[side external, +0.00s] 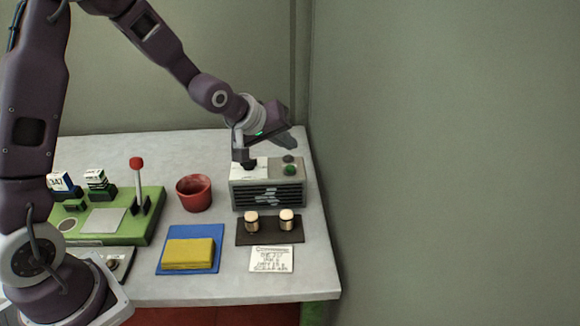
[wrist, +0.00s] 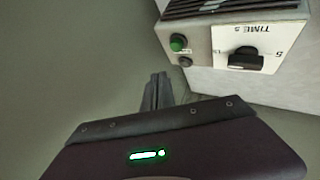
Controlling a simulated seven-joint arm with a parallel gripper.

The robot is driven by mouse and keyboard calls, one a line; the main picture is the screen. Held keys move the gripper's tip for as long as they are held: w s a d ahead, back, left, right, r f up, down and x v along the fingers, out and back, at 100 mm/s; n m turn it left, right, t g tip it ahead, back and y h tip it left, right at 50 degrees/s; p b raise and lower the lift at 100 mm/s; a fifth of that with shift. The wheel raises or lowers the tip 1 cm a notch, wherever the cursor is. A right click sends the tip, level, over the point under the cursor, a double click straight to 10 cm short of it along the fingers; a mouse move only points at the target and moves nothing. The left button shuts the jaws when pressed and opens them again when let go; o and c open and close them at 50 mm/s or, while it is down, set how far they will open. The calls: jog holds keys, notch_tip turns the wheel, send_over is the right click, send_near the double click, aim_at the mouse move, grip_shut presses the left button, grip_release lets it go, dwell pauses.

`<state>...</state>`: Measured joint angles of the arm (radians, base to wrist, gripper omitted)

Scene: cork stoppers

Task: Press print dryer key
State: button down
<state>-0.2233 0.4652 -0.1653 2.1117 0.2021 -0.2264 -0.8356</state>
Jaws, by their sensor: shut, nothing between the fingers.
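The print dryer is a pale box (side external: 235,190) with a dark slatted front, at the table's back right. My gripper (side external: 291,143) is shut and empty, above the dryer's back right part. In the wrist view its fingertips (wrist: 158,80) appear just off the box's edge, apart from both buttons.
A brown board (side external: 270,238) with two corks and a printed card (side external: 271,260) lie before the dryer. A red cup (side external: 194,193), a blue mat (side external: 175,268) with a yellow block, and a green base (side external: 135,233) with a red-topped lever stand left. Walls rise behind and right.

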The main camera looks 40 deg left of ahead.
aim_at(290, 168)
jog(key=shift+f, duration=1.6)
jog(key=shift+f, duration=0.15)
dwell(0.7)
jog(key=shift+f, duration=0.25)
jog(key=shift+f, duration=0.45)
dwell(0.5)
jog(key=shift+r, duration=0.85)
